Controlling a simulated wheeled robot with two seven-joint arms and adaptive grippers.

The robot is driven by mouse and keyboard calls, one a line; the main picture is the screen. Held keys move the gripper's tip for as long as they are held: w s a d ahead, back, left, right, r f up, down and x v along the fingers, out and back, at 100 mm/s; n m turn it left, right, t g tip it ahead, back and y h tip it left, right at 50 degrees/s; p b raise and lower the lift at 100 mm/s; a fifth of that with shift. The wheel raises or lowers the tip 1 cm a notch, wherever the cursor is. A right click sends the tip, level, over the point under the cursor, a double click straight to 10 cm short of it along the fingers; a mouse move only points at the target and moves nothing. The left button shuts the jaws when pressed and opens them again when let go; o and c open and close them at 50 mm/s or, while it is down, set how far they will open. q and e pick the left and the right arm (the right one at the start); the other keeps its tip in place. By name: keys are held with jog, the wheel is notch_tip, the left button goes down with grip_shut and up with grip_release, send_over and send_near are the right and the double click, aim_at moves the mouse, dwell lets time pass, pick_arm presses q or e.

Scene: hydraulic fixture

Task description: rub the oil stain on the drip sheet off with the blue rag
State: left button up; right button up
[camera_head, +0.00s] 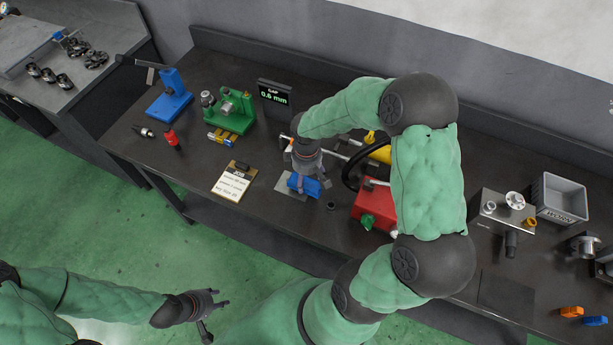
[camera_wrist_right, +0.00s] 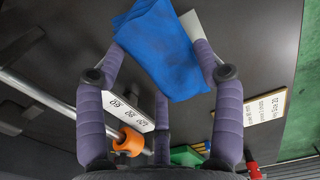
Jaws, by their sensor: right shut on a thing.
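The blue rag (camera_head: 305,185) lies over the pale grey drip sheet (camera_head: 284,190) near the middle of the dark bench. My right gripper (camera_head: 306,175) points down over the sheet and is shut on the rag. In the right wrist view the rag (camera_wrist_right: 165,50) hangs between the purple fingers, and a pale corner of the sheet (camera_wrist_right: 193,24) shows beside it. I see no oil stain; the rag and gripper cover part of the sheet. My left gripper (camera_head: 219,312) is open and empty, out over the green floor in front of the bench.
A clipboard card (camera_head: 233,184) lies left of the sheet. A red block (camera_head: 371,208) with a black handwheel stands close on its right, partly behind my arm. A small dark cup (camera_head: 331,206) is near the sheet. A green fixture (camera_head: 232,107) and gap display (camera_head: 273,93) stand behind.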

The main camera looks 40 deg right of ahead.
aim_at(296, 175)
jog(key=shift+f+b, duration=0.8)
jog(key=shift+f, duration=0.25)
jog(key=shift+w, duration=0.1)
jog(key=shift+w+a+r, duration=0.1)
jog(key=shift+w+a, duration=0.35)
jog(key=shift+w, duration=0.3)
jog(key=shift+w+a+r, duration=0.1)
jog(key=shift+w+a, duration=0.3)
jog(key=shift+w, duration=0.35)
jog(key=shift+w+a+f+b, duration=0.1)
jog(key=shift+w+a+b, duration=0.1)
jog(key=shift+w+a, duration=0.4)
jog(key=shift+w+a+f+b, duration=0.1)
jog(key=shift+w+a+b, duration=0.1)
jog(key=shift+w, duration=0.7)
jog(key=shift+w+a, duration=0.1)
jog(key=shift+w, duration=0.1)
jog(key=shift+r, duration=0.1)
